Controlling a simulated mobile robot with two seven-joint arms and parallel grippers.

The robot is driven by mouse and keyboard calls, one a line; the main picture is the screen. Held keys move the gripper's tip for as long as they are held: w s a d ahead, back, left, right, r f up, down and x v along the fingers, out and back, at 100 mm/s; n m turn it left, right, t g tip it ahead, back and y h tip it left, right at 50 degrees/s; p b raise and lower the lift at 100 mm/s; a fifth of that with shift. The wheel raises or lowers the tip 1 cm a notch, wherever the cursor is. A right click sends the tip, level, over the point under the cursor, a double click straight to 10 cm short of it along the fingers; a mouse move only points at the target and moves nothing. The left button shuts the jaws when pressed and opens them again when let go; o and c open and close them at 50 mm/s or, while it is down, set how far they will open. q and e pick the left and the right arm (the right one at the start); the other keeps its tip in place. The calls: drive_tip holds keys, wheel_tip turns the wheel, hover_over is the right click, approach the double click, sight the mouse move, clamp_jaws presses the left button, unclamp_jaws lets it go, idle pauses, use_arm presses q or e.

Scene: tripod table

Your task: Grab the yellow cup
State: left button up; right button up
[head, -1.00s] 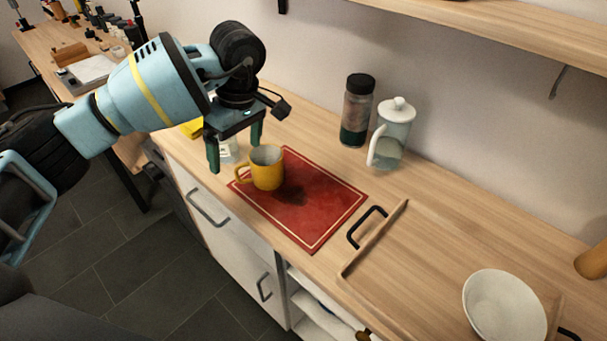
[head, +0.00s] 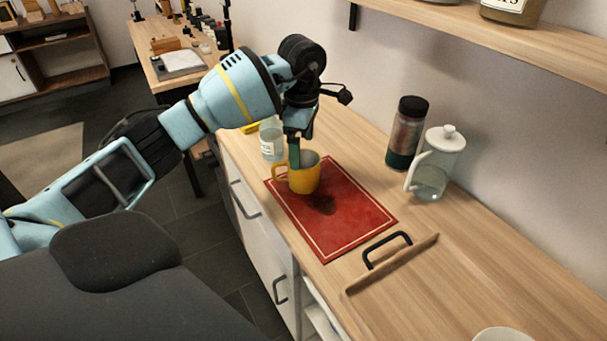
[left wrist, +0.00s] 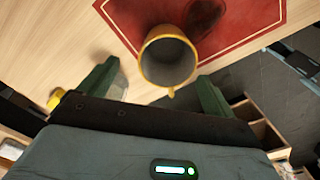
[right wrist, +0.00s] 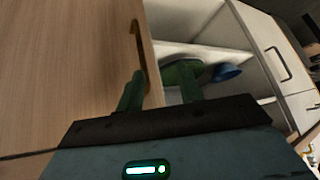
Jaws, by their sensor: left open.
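The yellow cup (head: 304,180) stands upright near the far left end of the red mat (head: 352,222). Its handle points left in the head view. My left gripper (head: 296,150) points down right at the cup, and a green finger overlaps the cup's rim in that view. In the left wrist view the cup (left wrist: 166,76) lies ahead of the open left gripper (left wrist: 158,76), between the lines of its spread fingers, handle towards the gripper. Contact cannot be told. My right gripper (right wrist: 162,88) is open and empty, facing a cabinet; it is outside the head view.
A clear labelled jar (head: 270,140) stands close behind the left gripper. A dark-capped bottle (head: 407,135) and a glass pitcher (head: 437,165) stand near the wall. A white bowl (head: 503,335) shows at the bottom.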

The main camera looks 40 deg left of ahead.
sight(302, 163)
use_arm(q)
drive_tip(key=shift+s+d+f+p, duration=0.1)
drive_tip(key=shift+s+f+p, duration=0.1)
drive_tip(key=shift+f, duration=1.4)
drive_tip(key=shift+s+d+f+p, duration=0.1)
drive_tip(key=shift+s+f, duration=0.1)
drive_tip(key=shift+f, duration=1.4)
drive_tip(key=c, duration=1.2)
drive_tip(key=shift+r, duration=0.1)
drive_tip(key=shift+w+r, duration=0.1)
drive_tip(key=shift+r, duration=0.4)
wheel_tip(302, 163, up, 2)
drive_tip(key=shift+r, duration=0.15)
drive_tip(key=s+d, duration=0.1)
drive_tip(key=s, duration=0.4)
drive_tip(key=s+d+r, duration=0.1)
drive_tip(key=s, duration=0.4)
drive_tip(key=s+d+b, duration=0.1)
drive_tip(key=s+d, duration=0.1)
drive_tip(key=s, duration=0.3)
drive_tip(key=shift+s+d+r, duration=0.1)
drive_tip(key=shift+s+r, duration=0.2)
